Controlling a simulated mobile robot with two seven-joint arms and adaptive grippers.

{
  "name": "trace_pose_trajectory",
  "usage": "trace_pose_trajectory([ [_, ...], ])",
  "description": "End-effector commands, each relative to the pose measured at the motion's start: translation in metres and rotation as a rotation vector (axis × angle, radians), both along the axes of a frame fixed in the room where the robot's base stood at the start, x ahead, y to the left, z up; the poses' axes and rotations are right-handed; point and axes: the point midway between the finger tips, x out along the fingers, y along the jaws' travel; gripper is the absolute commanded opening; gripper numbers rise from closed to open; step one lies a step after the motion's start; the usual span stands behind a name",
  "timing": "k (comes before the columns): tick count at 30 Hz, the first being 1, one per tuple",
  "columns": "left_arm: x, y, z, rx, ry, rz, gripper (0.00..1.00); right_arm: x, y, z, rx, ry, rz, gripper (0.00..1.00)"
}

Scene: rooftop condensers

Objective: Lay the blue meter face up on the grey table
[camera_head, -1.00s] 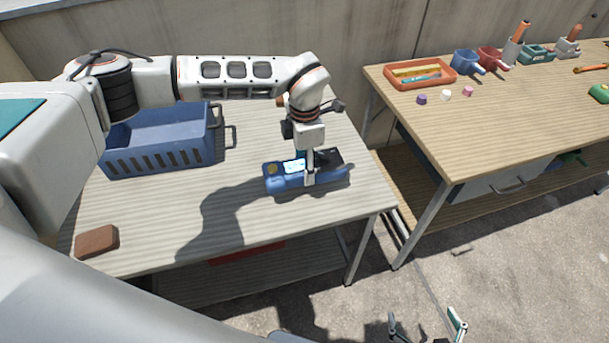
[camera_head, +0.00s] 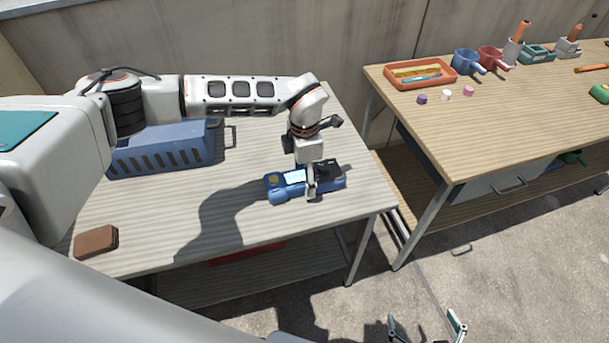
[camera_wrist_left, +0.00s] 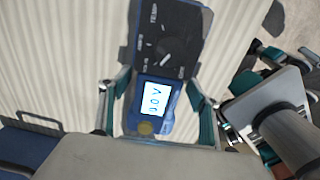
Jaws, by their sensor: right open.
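The blue meter (camera_head: 279,188) is at the right part of the grey table (camera_head: 150,225), its lit display and dark dial panel facing up. My left gripper (camera_head: 312,190) comes down over its middle and is shut on it. In the left wrist view the meter (camera_wrist_left: 164,50) lies between the two fingers (camera_wrist_left: 160,90), with the display, dial and a yellow round knob showing. The meter is at or very near the tabletop; I cannot tell whether it touches. My right gripper (camera_head: 427,326) is open and empty at the bottom edge, off the table.
A blue crate (camera_head: 165,155) stands at the table's back left, partly behind my left arm. A brown block (camera_head: 96,241) lies at the front left. The table's front middle is clear. A wooden workbench (camera_head: 480,125) with an orange tray (camera_head: 448,80) stands to the right.

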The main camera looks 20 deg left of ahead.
Motion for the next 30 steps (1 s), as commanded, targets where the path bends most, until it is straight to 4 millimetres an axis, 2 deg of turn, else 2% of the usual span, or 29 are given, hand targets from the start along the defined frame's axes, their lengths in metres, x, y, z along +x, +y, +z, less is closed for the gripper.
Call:
trace_pose_trajectory([
  [8, 0.001, 0.000, 0.007, 0.000, -0.001, 0.000, 0.62, 0.001, 0.000, 0.002, 0.000, -0.002, -0.001, 0.94],
  [11, 0.001, 0.000, 0.020, -0.001, -0.003, 0.000, 0.62, 0.001, 0.000, 0.003, 0.000, -0.003, 0.000, 0.94],
  [22, 0.001, 0.000, 0.094, 0.001, -0.004, -0.001, 0.62, 0.003, 0.000, 0.008, 0.001, -0.007, -0.001, 0.94],
  [30, 0.000, 0.000, 0.121, 0.001, -0.001, -0.001, 0.62, 0.003, 0.000, 0.009, 0.001, -0.008, -0.001, 0.94],
])
